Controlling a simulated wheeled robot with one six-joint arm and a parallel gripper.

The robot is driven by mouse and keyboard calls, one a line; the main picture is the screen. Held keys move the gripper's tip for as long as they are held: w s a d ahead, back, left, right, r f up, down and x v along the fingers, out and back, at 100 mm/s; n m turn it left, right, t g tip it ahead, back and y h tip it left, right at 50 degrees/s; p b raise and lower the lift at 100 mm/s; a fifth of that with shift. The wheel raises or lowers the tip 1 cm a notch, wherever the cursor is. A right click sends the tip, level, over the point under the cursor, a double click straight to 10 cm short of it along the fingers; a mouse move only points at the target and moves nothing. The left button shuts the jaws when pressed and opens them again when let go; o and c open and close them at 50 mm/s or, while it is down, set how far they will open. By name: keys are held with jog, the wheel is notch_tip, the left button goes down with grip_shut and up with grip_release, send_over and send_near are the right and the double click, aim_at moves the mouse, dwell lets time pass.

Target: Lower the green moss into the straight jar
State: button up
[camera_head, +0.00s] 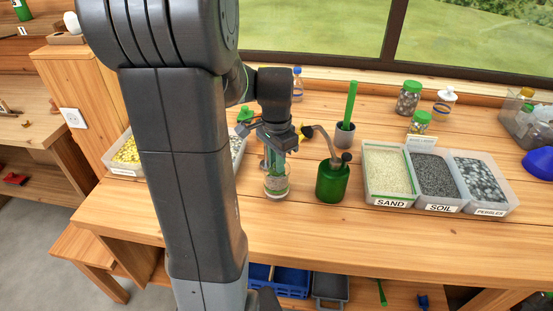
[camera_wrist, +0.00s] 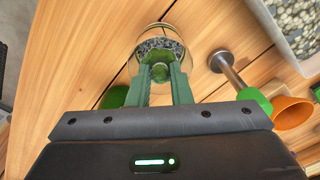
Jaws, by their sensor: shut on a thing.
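The straight jar (camera_head: 277,190) is clear glass and stands upright near the table's front edge; in the wrist view its rim and dark grainy filling (camera_wrist: 177,47) show beyond my fingertips. My gripper (camera_head: 279,166) points down at the jar, with its green fingers at the mouth. In the wrist view the fingers (camera_wrist: 160,75) are shut on the round green moss (camera_wrist: 160,72), which appears over or within the jar opening. How deep the moss sits, and whether it touches the filling, I cannot tell.
A metal-ended tool (camera_wrist: 228,66) and an orange item (camera_wrist: 292,112) lie near the jar in the wrist view.

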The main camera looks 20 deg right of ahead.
jog(key=shift+f+b, duration=1.2)
jog(key=shift+f, duration=0.85)
dwell(1.8)
jog(key=shift+o, duration=1.4)
jog(key=shift+r, duration=0.1)
jog(key=shift+r+p, duration=3.25)
jog(key=shift+r, duration=0.5)
jog(key=o, duration=0.6)
jog(key=shift+c, duration=0.2)
